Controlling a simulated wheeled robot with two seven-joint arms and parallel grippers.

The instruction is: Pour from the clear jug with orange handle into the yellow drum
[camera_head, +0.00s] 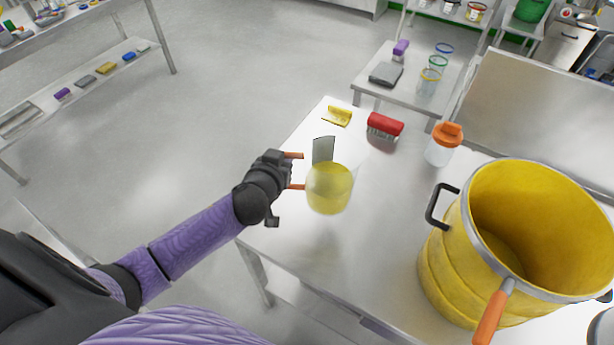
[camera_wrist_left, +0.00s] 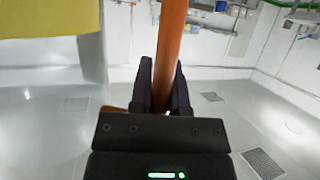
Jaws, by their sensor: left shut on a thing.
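The clear jug (camera_head: 328,190) holds yellow contents and looks roughly upright over the left part of the steel table. I cannot tell whether its base touches the table. My left gripper (camera_head: 284,172) is shut on its orange handle, whose ends show above and below the fingers. In the left wrist view the orange handle (camera_wrist_left: 172,45) runs between my left fingers (camera_wrist_left: 164,88), with yellow (camera_wrist_left: 45,18) at upper left. The yellow drum (camera_head: 455,262) stands open-topped to the right, apart from the jug. My right gripper is not in view.
A grey flat plate (camera_head: 323,148) shows just behind the jug. A red brush (camera_head: 384,126), a yellow scraper (camera_head: 337,116) and an orange-lidded jar (camera_head: 443,146) are farther back. An orange-handled tool (camera_head: 492,316) overlaps the drum's front rim. Table between jug and drum is clear.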

